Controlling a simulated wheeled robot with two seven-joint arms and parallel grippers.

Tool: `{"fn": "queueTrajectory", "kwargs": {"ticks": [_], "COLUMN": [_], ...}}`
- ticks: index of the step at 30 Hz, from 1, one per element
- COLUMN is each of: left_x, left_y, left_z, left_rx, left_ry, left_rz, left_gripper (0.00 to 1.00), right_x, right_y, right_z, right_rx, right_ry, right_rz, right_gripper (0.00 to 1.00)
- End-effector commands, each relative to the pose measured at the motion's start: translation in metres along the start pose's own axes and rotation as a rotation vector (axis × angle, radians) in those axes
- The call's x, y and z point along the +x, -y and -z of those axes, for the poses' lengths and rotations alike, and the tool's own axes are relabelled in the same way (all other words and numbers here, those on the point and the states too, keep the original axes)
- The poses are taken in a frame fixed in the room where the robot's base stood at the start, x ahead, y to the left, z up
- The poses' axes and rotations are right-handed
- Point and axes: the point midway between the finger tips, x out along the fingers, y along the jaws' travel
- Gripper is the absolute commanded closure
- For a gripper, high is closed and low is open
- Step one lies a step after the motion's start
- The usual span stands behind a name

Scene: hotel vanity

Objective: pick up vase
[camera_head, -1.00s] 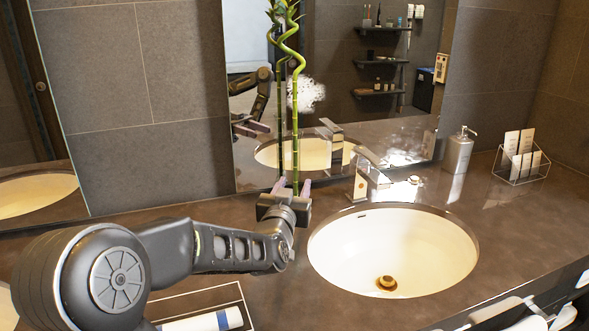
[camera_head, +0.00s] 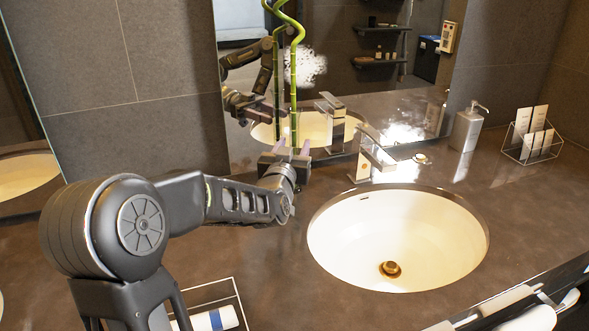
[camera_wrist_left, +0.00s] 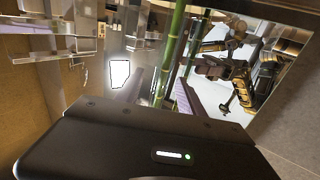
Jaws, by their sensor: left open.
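The vase's green bamboo stalk (camera_head: 294,95), curled at the top, stands upright at the back of the counter in front of the mirror. The vase body is hidden behind my left gripper in the head view. My left gripper (camera_head: 291,148) is open, its two fingertips pointing at the stalk's lower end. In the left wrist view the stalk (camera_wrist_left: 177,45) rises between the spread fingers (camera_wrist_left: 184,92); I see no contact. A second stalk beside it is the mirror's reflection. My right gripper is not in view.
The sink (camera_head: 400,245) and its metal faucet (camera_head: 372,158) stand right of my left gripper. A soap dispenser (camera_head: 467,130) and a wire card rack (camera_head: 532,143) are further right. A tray (camera_head: 236,292) holding a tube lies at the front. The mirror (camera_head: 345,80) is close behind.

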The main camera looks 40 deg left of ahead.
Motion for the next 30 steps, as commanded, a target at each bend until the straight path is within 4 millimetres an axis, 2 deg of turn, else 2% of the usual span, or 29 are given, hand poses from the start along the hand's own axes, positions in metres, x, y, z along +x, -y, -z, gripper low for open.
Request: {"fn": "queueTrajectory", "kwargs": {"ticks": [10, 21, 30], "left_x": [0.004, 0.050, 0.053], "left_y": [0.001, 0.003, 0.003], "left_z": [0.000, 0.001, 0.001], "left_rx": [0.000, 0.000, 0.000], "left_ry": [0.001, 0.001, 0.000], "left_rz": [0.001, 0.001, 0.001], "left_gripper": [0.54, 0.54, 0.54], "right_x": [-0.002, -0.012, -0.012], "right_y": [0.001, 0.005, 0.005], "right_z": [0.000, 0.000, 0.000], "right_rx": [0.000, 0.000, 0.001], "right_ry": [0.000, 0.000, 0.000], "right_rz": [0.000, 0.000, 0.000], "right_gripper": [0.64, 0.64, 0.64]}}
